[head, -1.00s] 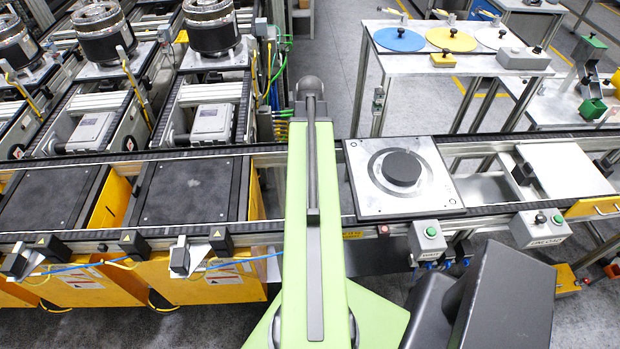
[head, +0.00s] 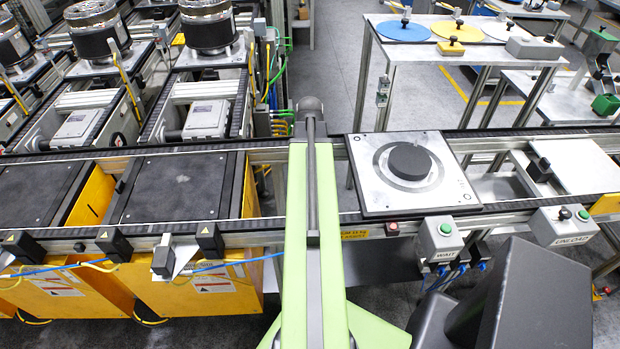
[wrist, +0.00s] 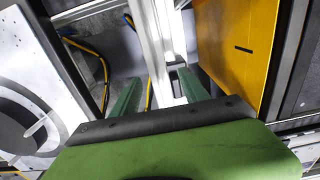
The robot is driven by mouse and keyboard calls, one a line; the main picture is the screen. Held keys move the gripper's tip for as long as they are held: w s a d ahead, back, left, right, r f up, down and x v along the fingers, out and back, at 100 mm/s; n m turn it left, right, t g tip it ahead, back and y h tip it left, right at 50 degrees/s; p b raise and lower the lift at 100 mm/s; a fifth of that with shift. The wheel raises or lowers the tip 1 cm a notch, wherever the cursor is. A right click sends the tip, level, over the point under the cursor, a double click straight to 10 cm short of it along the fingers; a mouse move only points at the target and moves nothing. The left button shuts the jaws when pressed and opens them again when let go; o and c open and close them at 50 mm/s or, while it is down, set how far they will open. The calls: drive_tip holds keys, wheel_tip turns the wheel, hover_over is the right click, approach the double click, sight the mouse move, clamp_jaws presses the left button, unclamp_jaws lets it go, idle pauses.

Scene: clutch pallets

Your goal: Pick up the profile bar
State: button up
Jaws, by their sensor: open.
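In the wrist view, a pale silver bar with grooved sides (wrist: 157,35), the likely profile bar, runs from the top edge down between my gripper's fingers. I cannot tell whether it is loose or part of the frame. My gripper (wrist: 160,76) is open, its two green fingers on either side of the bar's lower part with gaps showing. Its depth relative to the bar is unclear. In the head view my arm's green link covers the middle of the conveyor, and neither my gripper nor the bar can be made out there.
A white square plate with a black disc (head: 375,200) sits on the conveyor right of my arm. Black-topped pallets (head: 180,190) and yellow panels (head: 200,285) are left. A yellow panel (wrist: 235,55) stands close right of the fingers. Cables (wrist: 85,45) hang at left.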

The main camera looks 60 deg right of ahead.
wheel_tip(320, 180, down, 4)
drive_tip(key=shift+d+r+b, duration=0.1)
drive_tip(key=shift+r+b, duration=0.1)
drive_tip(key=shift+b, duration=0.9)
drive_tip(key=shift+r, duration=0.2)
drive_tip(key=shift+c, duration=0.2)
clamp_jaws()
